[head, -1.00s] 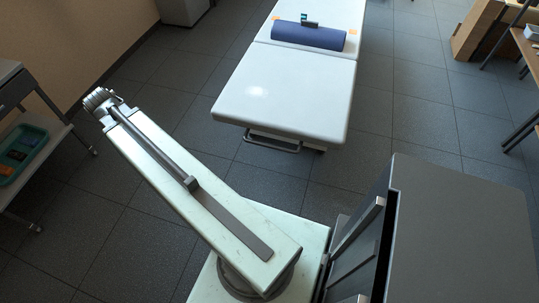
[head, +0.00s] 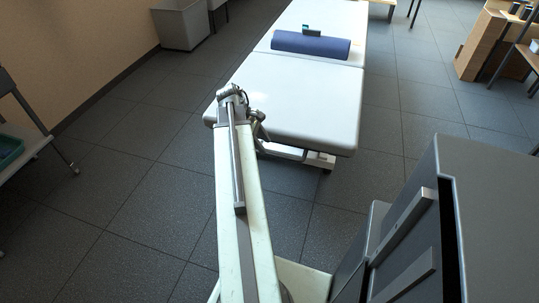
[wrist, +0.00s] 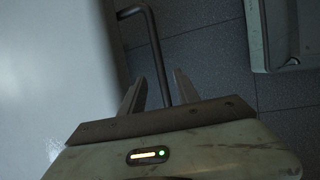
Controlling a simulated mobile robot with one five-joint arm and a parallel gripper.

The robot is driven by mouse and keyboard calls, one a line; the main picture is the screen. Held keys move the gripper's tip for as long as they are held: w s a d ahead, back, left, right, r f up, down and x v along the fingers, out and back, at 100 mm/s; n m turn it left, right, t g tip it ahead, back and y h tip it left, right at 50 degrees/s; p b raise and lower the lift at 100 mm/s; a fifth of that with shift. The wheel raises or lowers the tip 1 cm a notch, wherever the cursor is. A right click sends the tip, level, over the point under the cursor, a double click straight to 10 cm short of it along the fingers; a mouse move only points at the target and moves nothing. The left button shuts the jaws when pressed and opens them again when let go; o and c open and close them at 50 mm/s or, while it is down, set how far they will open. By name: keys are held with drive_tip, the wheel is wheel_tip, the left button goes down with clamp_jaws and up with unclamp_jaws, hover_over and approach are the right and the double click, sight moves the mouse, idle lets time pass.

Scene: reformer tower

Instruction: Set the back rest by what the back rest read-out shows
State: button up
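The white padded table (head: 300,95) stands ahead in the head view, its two top sections lying flat. Its far section (head: 325,14) carries a blue bolster (head: 310,46) with a small dark green item (head: 312,29) standing at it. I cannot make out a reading there. My gripper (wrist: 160,85) is open in the wrist view. A dark bent bar (wrist: 152,40) beside the white table edge (wrist: 50,80) runs between its fingers in the picture; contact cannot be told. In the head view my arm's end is at the table's near left corner, its fingers hidden.
A grey bin (head: 182,28) stands by the wall at the back left. A shelf with a green tray (head: 10,150) is at the left edge. A wooden box (head: 482,45) stands at the back right. Tiled floor is clear on both sides of the table.

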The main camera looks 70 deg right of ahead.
sight(269, 154)
drive_tip(key=b+x, duration=0.3)
drive_tip(key=x, duration=0.2)
drive_tip(key=shift+f+b, duration=0.25)
drive_tip(key=shift+b, duration=0.1)
drive_tip(key=shift+r, duration=0.1)
clamp_jaws()
idle(0.8)
